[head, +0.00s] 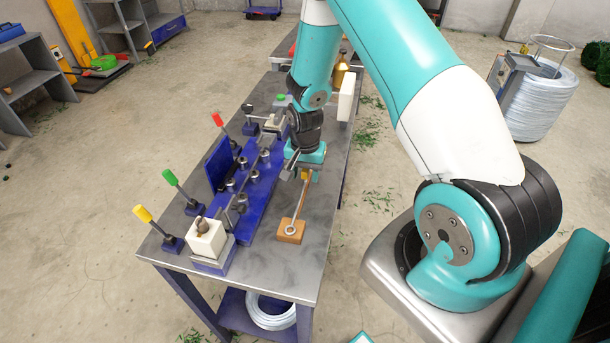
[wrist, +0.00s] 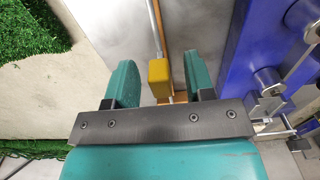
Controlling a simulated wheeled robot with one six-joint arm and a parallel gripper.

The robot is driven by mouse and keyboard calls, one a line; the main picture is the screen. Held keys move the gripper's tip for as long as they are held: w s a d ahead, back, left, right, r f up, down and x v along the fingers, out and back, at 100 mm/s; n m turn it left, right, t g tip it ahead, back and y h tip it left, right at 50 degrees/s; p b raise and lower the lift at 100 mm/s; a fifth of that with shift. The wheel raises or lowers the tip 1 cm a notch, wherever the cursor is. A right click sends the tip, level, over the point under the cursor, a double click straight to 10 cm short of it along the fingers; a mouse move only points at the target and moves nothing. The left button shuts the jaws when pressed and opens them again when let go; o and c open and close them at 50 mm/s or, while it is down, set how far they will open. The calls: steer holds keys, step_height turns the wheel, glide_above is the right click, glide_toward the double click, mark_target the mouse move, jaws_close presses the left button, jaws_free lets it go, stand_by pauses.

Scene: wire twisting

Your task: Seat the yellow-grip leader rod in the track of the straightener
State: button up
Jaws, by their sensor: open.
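The leader rod (head: 299,203) lies beside the straightener, its near ring end on a wooden block (head: 289,238). Its yellow grip (wrist: 158,72) shows in the wrist view between the two teal fingers of my gripper (wrist: 161,82), with a gap on either side. In the head view my gripper (head: 302,170) is at the far end of the rod, and the yellow grip is partly hidden there. My gripper is open and holds nothing. The blue straightener (head: 262,207) stands left of the rod, with several metal rollers (head: 253,176) along its track.
Levers with red (head: 217,119), green (head: 169,176) and yellow (head: 143,213) knobs stand along the left of the bench. A white block (head: 206,238) is at the near end of the straightener. The bench top (head: 283,270) is bare at the near right.

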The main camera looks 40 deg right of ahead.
jaws_close()
stand_by(0.3)
